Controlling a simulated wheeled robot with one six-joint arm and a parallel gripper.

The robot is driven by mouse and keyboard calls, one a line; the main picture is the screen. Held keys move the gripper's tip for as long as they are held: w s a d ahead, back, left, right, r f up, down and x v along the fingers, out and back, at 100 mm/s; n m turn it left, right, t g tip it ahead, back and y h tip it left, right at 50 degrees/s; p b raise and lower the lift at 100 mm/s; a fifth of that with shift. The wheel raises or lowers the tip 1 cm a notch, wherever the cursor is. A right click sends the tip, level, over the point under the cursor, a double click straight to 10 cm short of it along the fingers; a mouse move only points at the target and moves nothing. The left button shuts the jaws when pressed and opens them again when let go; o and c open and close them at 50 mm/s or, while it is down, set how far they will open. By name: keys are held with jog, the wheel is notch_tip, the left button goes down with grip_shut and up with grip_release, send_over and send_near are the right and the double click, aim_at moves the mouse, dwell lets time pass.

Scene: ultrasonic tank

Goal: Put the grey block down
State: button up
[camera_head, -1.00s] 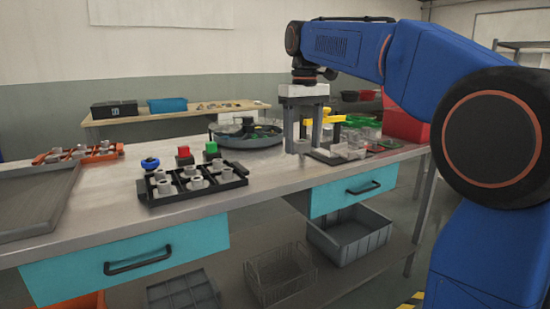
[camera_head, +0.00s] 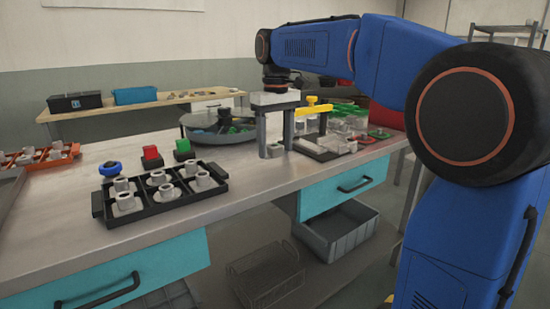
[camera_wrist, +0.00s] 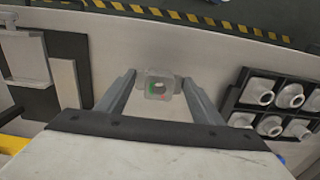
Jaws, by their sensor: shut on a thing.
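My gripper (camera_head: 274,148) hangs from my arm over the metal bench (camera_head: 235,180), between the black tray and the clear containers. It is shut on the grey block (camera_wrist: 160,84), a small piece with a round hole. The wrist view shows the block between the two fingertips. In the head view the block (camera_head: 275,151) is small at the finger ends, low over the bench. I cannot tell whether it touches the surface.
A black tray (camera_head: 97,207) of grey fittings stands to the left, with red (camera_head: 151,153), green (camera_head: 182,146) and blue (camera_head: 110,168) parts behind it. A round tank (camera_head: 200,133) is behind the gripper. Clear containers (camera_head: 345,122) stand to the right. Bare bench lies in front.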

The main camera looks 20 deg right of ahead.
aim_at(276, 170)
jog(key=shift+f, duration=2)
jog(key=shift+f, duration=0.1)
jog(key=o, duration=1.1)
notch_tip(276, 170, up, 12)
jog(key=shift+r, duration=0.1)
